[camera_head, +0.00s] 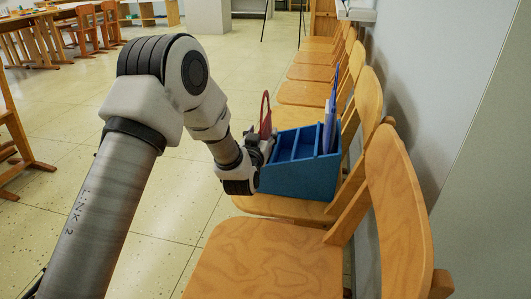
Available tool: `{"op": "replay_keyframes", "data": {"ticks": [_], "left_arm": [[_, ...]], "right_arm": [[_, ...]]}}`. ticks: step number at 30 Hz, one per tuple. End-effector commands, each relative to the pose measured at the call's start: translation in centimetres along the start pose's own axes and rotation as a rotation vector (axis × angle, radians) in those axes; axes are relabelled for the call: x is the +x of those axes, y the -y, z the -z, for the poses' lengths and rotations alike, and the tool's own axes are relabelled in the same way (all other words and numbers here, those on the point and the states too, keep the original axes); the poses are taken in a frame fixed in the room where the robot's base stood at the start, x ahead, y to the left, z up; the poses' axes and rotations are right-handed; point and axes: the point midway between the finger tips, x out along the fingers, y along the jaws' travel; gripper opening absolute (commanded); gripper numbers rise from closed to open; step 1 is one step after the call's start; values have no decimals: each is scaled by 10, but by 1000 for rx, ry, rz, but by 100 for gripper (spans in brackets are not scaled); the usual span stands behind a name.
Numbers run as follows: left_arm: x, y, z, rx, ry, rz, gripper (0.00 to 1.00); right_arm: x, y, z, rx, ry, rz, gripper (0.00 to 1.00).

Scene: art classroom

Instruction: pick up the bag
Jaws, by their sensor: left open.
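A blue box with open compartments (300,177) stands on the seat of a wooden chair in the middle of the view. My left arm comes in from the left, and its gripper (260,152) is at the left side of this box, open. A thin red loop-like thing (265,112) rises just behind the gripper; its lower part is hidden, and I cannot tell whether it is a bag's handle. A flat blue and white thing (330,122) stands upright at the box's right end. No whole bag is clearly visible. My right gripper is not in view.
A row of wooden chairs runs along the wall at right. The nearest chair seat (270,262) is bare, and its backrest (398,205) stands at right. Open tiled floor (165,225) lies left of the chairs. Tables and chairs stand at the far left.

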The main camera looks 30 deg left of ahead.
Motion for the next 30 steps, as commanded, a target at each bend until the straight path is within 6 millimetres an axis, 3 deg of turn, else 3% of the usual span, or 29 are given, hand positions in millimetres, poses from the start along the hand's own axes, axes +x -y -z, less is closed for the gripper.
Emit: {"op": "replay_keyframes", "data": {"ticks": [6, 7, 12, 23, 30], "left_arm": [[3, 0, 1, 1, 0, 0, 58], [3, 0, 1, 1, 0, 0, 55], [3, 0, 1, 1, 1, 0, 0], [3, 0, 6, 0, -1, 0, 0], [3, 0, 61, 0, -3, 0, 0]], "right_arm": [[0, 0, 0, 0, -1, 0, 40], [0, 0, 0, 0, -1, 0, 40], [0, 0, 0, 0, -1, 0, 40], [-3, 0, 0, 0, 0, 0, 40], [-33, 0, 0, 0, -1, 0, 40]]}}
